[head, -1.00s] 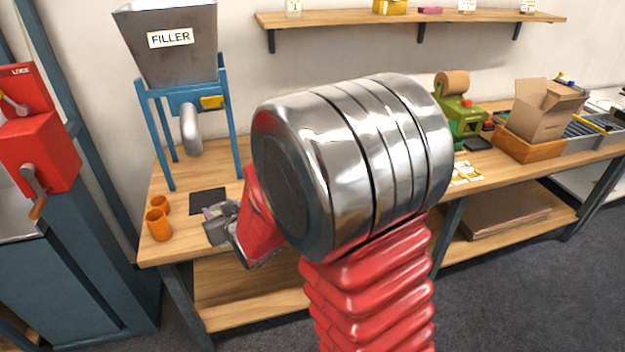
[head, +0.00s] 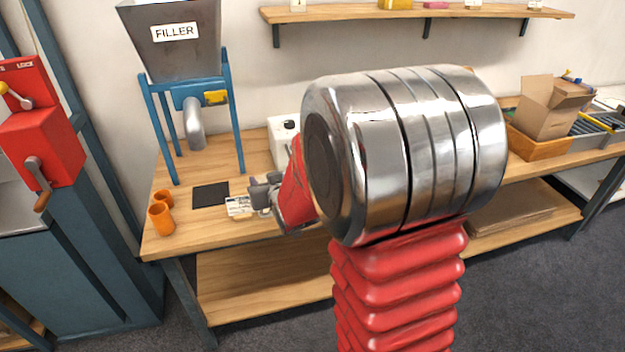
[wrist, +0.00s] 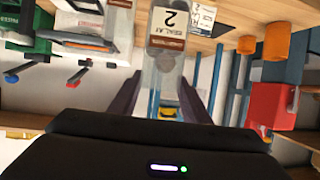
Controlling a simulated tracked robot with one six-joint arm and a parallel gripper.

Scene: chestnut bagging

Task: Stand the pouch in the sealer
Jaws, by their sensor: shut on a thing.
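The pouch (wrist: 167,20), clear with a white label marked 2, sits between the two dark fingers of my gripper (wrist: 160,85) in the wrist view. My gripper is shut on it. In the head view my gripper (head: 262,188) is above the bench, right of the black mat; I cannot clearly make out the pouch there. A white machine with a dark knob, probably the sealer (head: 284,138), stands behind my gripper, partly hidden by my arm. It also shows at the left in the wrist view (wrist: 117,28), apart from the pouch.
The filler (head: 175,32) stands on blue legs at the back left. A black mat (head: 210,195) and two orange cups (head: 161,218) lie at the bench's left. Small printed cards (head: 240,207) lie beside the mat. A cardboard box (head: 550,105) is at the right.

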